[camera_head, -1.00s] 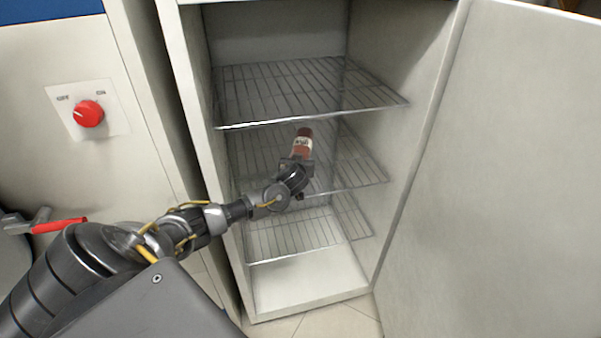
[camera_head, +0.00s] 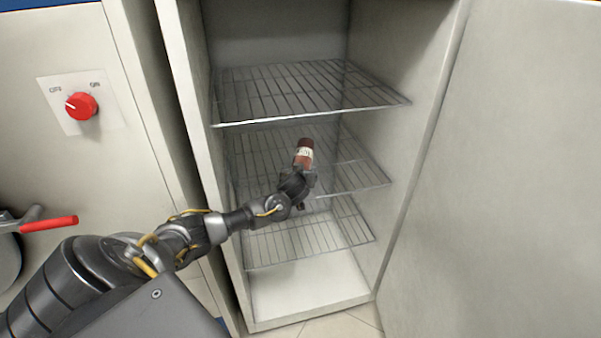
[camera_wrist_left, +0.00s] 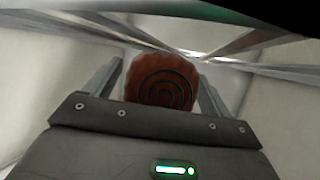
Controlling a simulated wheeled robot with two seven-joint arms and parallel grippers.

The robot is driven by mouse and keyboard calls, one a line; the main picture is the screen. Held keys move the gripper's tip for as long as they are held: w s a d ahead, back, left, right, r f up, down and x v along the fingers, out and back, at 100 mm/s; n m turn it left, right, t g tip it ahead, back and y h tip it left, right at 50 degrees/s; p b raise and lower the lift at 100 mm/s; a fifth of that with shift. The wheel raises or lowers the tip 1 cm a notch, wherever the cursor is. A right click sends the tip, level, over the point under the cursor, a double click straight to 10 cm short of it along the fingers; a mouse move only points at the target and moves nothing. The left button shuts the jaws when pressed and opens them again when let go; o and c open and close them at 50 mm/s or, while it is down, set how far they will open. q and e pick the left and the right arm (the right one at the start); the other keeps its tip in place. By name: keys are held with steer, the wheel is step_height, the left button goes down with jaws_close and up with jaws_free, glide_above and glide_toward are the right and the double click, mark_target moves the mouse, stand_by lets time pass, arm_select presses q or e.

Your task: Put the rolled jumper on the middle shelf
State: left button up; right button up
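The rolled jumper (camera_head: 304,153) is a small red-brown roll with a pale printed label. My left gripper (camera_head: 301,171) is shut on it and holds it inside the open cabinet, in the gap between the top and middle shelves. In the left wrist view the jumper's coiled end (camera_wrist_left: 161,92) shows between my two fingers. The middle shelf (camera_head: 358,176) is a wire rack, behind and around the jumper in the head view. I cannot tell whether the jumper touches it. My right gripper is not in view.
A wire top shelf (camera_head: 290,88) is above and a wire lower shelf (camera_head: 300,240) below; all look empty. The cabinet door (camera_head: 500,180) stands open at the right. At the left is a panel with a red knob (camera_head: 81,106) and a red-handled lever (camera_head: 50,223).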

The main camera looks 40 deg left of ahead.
arm_select(q)
steer(key=shift+r, duration=0.15)
steer(key=v, duration=1)
steer(key=shift+d+r, duration=0.1)
steer(key=shift+p+v, duration=0.35)
steer(key=shift+v, duration=0.6)
